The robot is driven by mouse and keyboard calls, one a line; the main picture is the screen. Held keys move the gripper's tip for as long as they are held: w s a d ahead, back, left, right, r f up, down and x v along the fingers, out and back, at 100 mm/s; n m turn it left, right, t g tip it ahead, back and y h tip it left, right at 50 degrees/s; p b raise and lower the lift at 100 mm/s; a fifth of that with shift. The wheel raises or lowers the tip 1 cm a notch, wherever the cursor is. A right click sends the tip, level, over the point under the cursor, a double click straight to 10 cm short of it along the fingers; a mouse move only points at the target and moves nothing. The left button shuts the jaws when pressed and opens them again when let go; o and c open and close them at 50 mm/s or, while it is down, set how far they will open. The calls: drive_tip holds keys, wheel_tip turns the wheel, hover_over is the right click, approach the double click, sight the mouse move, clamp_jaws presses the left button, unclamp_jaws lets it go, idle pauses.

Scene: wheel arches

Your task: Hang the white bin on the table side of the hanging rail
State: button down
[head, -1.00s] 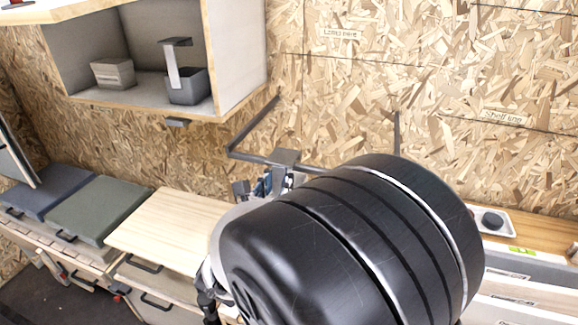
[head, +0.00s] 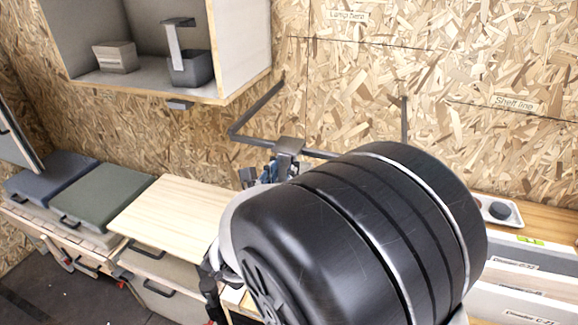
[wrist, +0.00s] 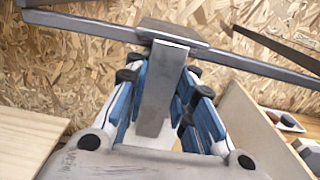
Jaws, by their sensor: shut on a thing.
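The hanging rail (head: 250,141) is a dark grey bar on brackets against the chipboard wall; it also crosses the wrist view (wrist: 90,25). My gripper (wrist: 161,78), with blue-lined fingers, is shut around the upright grey strap of a hook (wrist: 153,112). The hook's flat top plate (wrist: 178,31) lies across the rail's line, with the strap on my side; I cannot tell whether it rests on the rail. The plate also shows in the head view (head: 289,146). A white patch below the fingers (wrist: 152,134) appears to be the white bin; most of it is hidden, and my arm blocks it in the head view.
A pale wooden board (head: 170,215) lies left of my arm, beside green (head: 115,200) and blue (head: 60,182) lids. A wall cabinet (head: 240,50) holding a dark hooked bin (head: 190,70) hangs at upper left. A wooden counter (head: 545,232) and labelled panels are at right.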

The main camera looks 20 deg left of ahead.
drive_tip(key=c, duration=1.3)
unclamp_jaws()
